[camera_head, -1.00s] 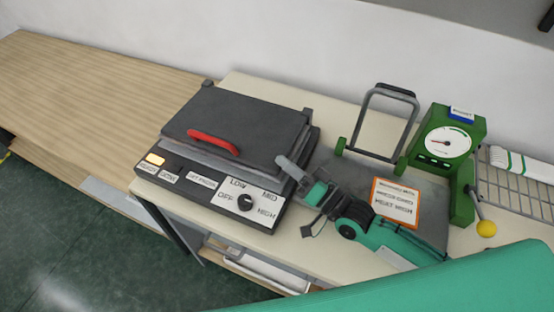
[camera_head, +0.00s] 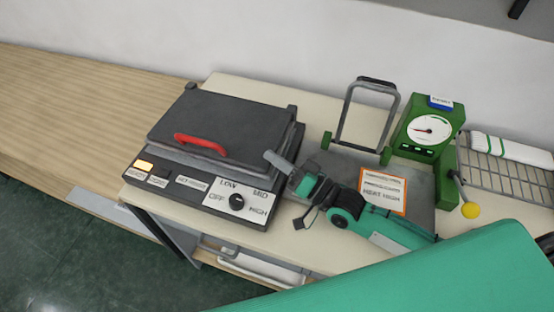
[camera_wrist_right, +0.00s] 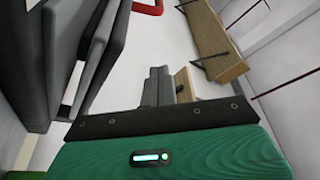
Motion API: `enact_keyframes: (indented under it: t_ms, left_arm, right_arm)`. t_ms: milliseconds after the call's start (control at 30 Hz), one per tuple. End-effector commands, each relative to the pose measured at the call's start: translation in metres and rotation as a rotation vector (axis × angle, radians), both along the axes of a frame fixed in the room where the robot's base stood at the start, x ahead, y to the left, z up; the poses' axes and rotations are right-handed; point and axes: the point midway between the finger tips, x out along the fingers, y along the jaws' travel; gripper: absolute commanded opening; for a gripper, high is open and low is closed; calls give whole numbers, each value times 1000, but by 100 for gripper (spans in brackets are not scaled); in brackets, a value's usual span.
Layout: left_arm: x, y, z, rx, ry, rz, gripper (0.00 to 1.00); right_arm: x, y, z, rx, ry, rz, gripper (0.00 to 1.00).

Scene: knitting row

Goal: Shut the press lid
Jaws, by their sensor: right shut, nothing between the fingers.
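The press (camera_head: 205,190) is a dark box with a control panel and a knob in front. Its dark grey lid (camera_head: 225,115) with a red handle (camera_head: 200,145) lies low over the base. In the right wrist view, dark slabs of the press (camera_wrist_right: 75,50) show a narrow gap between them; I cannot tell whether the lid is fully seated. The handle is partly seen there (camera_wrist_right: 147,6). My right gripper (camera_head: 277,159) is shut and empty, beside the press's right side. Its fingers also show in the wrist view (camera_wrist_right: 158,86). My left gripper is not in view.
A card with an orange border (camera_head: 383,190) lies on a grey plate right of my gripper. A grey upright frame (camera_head: 347,115) and a green dial machine (camera_head: 427,135) with a yellow-knobbed lever stand behind. A wire rack (camera_head: 510,180) holds a white roll.

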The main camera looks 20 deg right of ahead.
Motion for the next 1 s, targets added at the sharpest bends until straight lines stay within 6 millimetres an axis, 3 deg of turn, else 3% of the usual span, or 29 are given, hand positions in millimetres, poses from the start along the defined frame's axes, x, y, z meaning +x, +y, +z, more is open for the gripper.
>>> enact_keyframes:
  t_ms: [33,133,167,200,367,600,1000]
  left_arm:
    - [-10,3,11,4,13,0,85]
    - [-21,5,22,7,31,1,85]
    - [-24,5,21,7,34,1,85]
    - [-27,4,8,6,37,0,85]
    - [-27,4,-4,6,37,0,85]
    - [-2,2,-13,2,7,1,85]
    - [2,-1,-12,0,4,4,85]
  right_arm:
    - [2,1,14,2,-1,-1,0]
    - [7,2,30,2,-2,-1,0]
    - [6,1,28,0,-1,-2,0]
    - [-1,-8,13,-4,2,-2,0]
    - [-18,-33,2,-4,1,-1,0]
    - [-38,-63,-8,-3,0,-1,0]
    - [-47,-76,-11,1,-1,-1,0]
